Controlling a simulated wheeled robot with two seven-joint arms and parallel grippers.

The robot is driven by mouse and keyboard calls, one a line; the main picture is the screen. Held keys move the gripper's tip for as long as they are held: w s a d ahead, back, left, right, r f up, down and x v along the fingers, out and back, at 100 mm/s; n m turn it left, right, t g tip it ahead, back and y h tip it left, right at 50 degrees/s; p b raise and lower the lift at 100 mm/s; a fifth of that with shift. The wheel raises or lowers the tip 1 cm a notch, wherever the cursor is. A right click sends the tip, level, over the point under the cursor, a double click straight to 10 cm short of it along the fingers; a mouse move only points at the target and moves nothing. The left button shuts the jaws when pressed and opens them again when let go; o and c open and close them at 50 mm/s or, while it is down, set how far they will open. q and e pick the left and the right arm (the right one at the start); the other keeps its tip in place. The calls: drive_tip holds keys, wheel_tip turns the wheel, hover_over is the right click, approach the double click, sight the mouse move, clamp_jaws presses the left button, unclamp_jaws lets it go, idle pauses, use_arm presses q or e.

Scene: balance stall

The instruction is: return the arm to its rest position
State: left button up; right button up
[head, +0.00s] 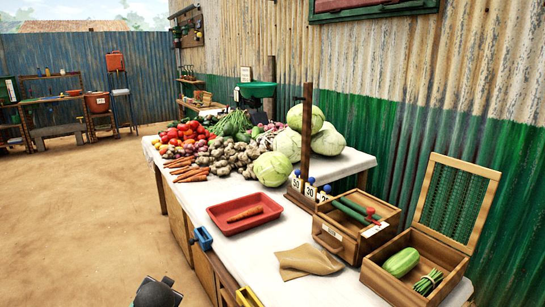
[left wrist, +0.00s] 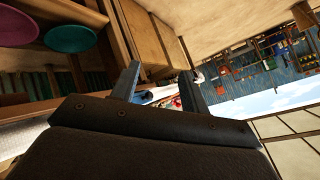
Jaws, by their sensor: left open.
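My left gripper (left wrist: 160,78) shows in the left wrist view with its two dark fingers spread apart and nothing held between them. That view is tilted, with the yard wall and sky at the right, and a wooden structure fills the upper left. In the head view, a dark rounded part at the bottom edge, left of the table, looks like part of my arm; its fingers cannot be made out there. My right gripper is in neither view.
A white-topped stall table (head: 234,267) holds vegetables, a red tray (head: 227,223) with a carrot, a wooden drawer box (head: 338,240), and an open crate (head: 400,285) with green vegetables. Blue (head: 203,238) and yellow pieces sit on its near edge. The dirt floor at left is clear.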

use_arm(q)
drive_tip(key=s+d+f+g+h+p, duration=0.1)
drive_tip(key=s+d+p, duration=0.4)
drive_tip(key=s, duration=0.8)
drive_tip(key=s+d+n+g+h+p, duration=0.1)
drive_tip(key=s+d+g+p, duration=0.3)
drive_tip(key=s, duration=0.9)
drive_tip(key=s+d+f+g+h+p, duration=0.1)
drive_tip(key=s+d+g+h+p, duration=0.1)
drive_tip(key=s+d+p, duration=0.3)
drive_tip(key=s+d+h, duration=0.1)
drive_tip(key=s+d, duration=0.2)
drive_tip(key=s, duration=0.4)
drive_tip(key=shift+s+d+f+n+p, duration=0.3)
drive_tip(key=shift+s+f+p, duration=0.05)
drive_tip(key=shift+s, duration=0.05)
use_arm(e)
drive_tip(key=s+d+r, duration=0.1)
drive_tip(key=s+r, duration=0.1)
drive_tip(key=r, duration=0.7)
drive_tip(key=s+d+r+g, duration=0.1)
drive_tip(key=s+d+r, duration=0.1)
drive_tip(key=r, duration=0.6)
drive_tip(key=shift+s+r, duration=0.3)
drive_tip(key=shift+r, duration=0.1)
